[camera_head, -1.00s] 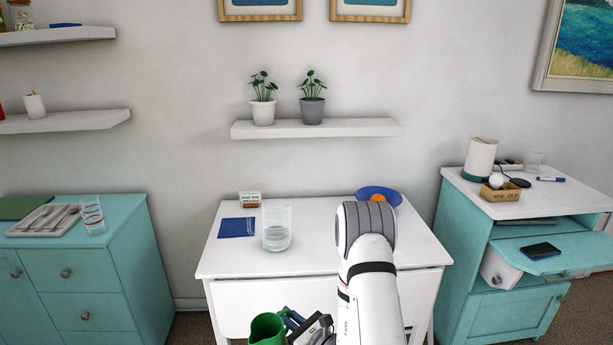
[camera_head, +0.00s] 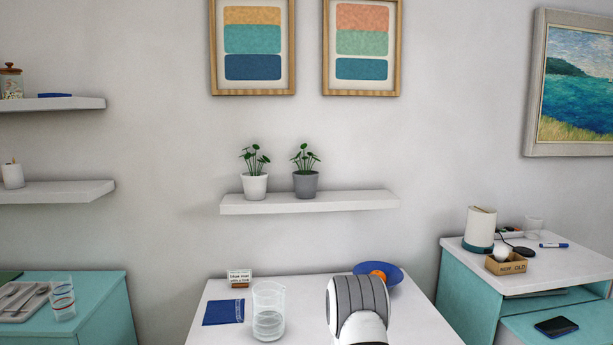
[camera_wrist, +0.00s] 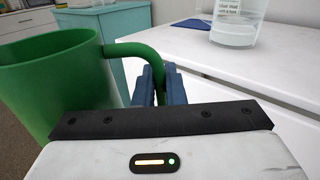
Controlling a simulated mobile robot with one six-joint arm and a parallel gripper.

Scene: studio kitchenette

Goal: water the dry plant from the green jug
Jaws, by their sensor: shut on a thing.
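The green jug (camera_wrist: 60,85) fills the left of the wrist view. My gripper (camera_wrist: 158,85) has its blue fingers shut on the jug's handle (camera_wrist: 140,52). The jug looks roughly upright; its contents are hidden. The jug and gripper are out of the head view. Two small plants stand side by side on the middle wall shelf (camera_head: 310,202): one in a white pot (camera_head: 255,187), one in a grey pot (camera_head: 305,185). Both have green leaves, and I cannot tell which is dry.
Below the shelf, a white table (camera_head: 222,295) holds a clear glass jug (camera_head: 268,312), a blue mat (camera_head: 223,312), a small sign (camera_head: 239,278) and a blue plate (camera_head: 393,278) with something orange. Teal cabinets stand left (camera_head: 105,305) and right (camera_head: 465,285). The shelf's right half is bare.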

